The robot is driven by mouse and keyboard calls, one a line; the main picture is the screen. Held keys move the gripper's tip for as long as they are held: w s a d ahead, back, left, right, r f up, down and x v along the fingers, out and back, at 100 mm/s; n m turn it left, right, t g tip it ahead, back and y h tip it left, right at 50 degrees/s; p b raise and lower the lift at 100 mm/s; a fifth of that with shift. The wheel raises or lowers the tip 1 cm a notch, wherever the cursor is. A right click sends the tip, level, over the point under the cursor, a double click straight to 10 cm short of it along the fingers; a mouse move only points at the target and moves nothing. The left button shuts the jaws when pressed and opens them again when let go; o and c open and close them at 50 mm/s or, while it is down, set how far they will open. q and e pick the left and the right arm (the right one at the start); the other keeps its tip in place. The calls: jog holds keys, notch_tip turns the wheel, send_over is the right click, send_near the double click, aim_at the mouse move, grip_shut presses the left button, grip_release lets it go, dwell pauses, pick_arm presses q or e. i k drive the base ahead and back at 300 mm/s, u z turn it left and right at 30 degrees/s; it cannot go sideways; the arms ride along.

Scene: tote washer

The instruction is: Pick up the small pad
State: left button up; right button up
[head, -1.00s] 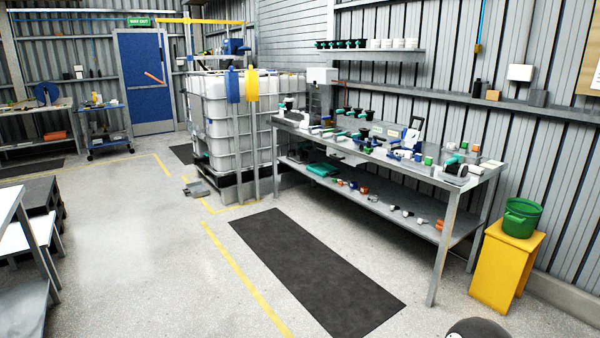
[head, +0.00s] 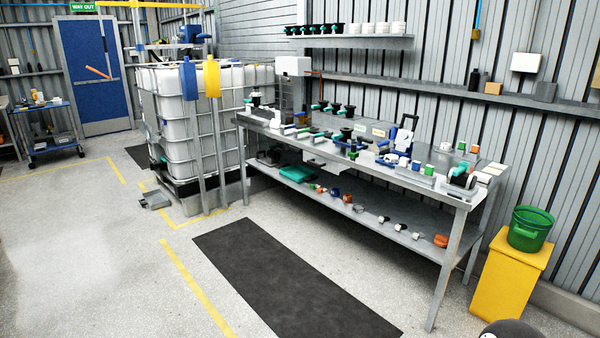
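The steel workbench (head: 405,178) stands along the right wall with many small parts on its top. I cannot tell for sure which item is the small pad. Small flat pale pieces (head: 484,178) lie at the bench's right end, beside a black and white fitting (head: 461,178), and could include it. Small coloured blocks, a green one (head: 461,146) and an orange one (head: 475,149), stand near there at the back edge. Neither of my grippers shows in the head view.
A lower shelf (head: 400,236) holds several small fittings and a teal folded item (head: 297,173). A yellow stand (head: 507,280) with a green bucket (head: 530,228) is right of the bench. A caged white tank (head: 200,130) stands left. The black floor mat (head: 290,275) is clear.

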aim_at(354, 152)
jog(key=z, duration=0.3)
jog(key=i, duration=4.25)
jog(key=u, duration=0.15)
